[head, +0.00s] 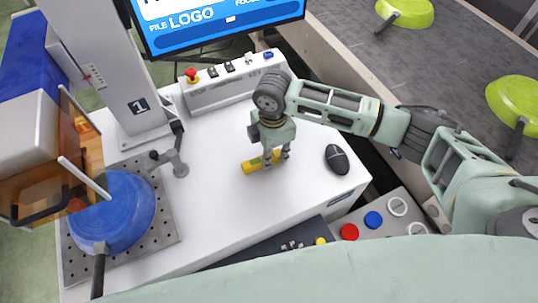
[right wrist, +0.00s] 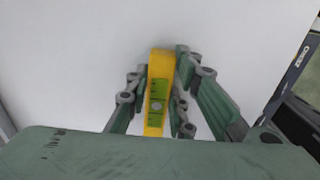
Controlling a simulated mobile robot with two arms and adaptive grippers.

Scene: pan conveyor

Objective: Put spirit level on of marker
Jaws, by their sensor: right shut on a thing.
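The spirit level (head: 250,166) is a short yellow bar with a green window. It lies on or just above the white worktop. My right gripper (head: 275,156) points down at it and is shut around its middle. In the right wrist view the level (right wrist: 156,118) sits between the two fingers of the right gripper (right wrist: 161,72). The marker seems to be the machine at the left, with a grey column (head: 110,75) labelled 1 and an orange see-through guard (head: 88,140). A blue pan (head: 112,212) stands under it. My left gripper is not in view.
A perforated plate (head: 160,232) lies under the blue pan. A black mouse (head: 337,159) is right of the level. A control box (head: 222,88) with a red button and a monitor (head: 215,22) stand behind. Green pans (head: 515,100) lie on the conveyor (head: 440,55).

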